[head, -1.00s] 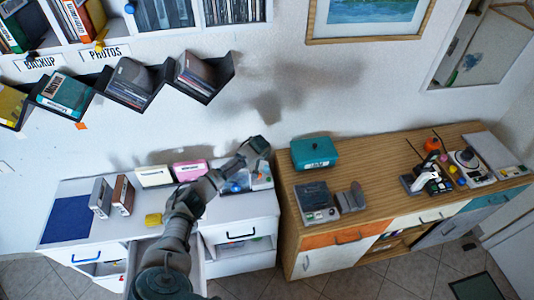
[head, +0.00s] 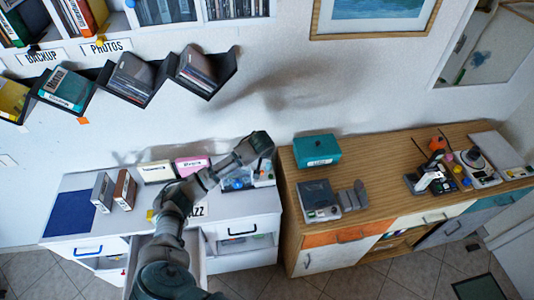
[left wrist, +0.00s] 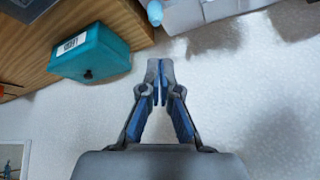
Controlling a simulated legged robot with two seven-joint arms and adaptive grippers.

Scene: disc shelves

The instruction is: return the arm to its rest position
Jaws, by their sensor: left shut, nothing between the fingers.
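My left arm (head: 170,225) rises from the bottom of the head view over the white cabinet and bends to the right. Its left gripper (head: 262,141) is in front of the wall, left of the teal box, above the cabinet's right end. In the left wrist view the gripper (left wrist: 160,70) has its blue-padded fingertips together with nothing between them. The wall fills most of that view behind it, and the teal box (left wrist: 90,53) is at upper left, apart from the fingers. My right gripper is not in view.
The white cabinet (head: 75,182) carries cases and a blue mat, and a drawer under my arm is pulled out. The wooden sideboard (head: 380,160) on the right holds the teal box (head: 316,150) and several devices.

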